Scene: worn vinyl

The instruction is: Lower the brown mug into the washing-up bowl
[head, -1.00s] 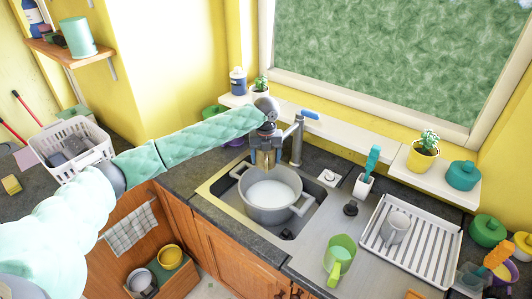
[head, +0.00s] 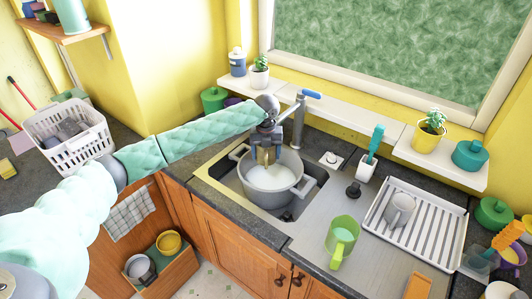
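The washing-up bowl is a grey, two-handled round vessel (head: 271,200) standing in the sink, with cloudy whitish liquid inside. My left gripper (head: 266,160) points down over the back part of the bowl, its tan fingertips overlapping the bowl's inside in the picture. I cannot tell whether the tips touch the liquid. No brown mug can be made out; the small tan and dark shapes at the fingers do not show whether something is held. A grey mug (head: 400,211) is on the drying rack. My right gripper is not in view.
The tap (head: 298,122) rises close behind my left gripper. The white drying rack (head: 430,240) and a green jug (head: 341,240) stand right of the sink. A brush holder (head: 367,168) is behind them. A white basket (head: 85,150) is at far left.

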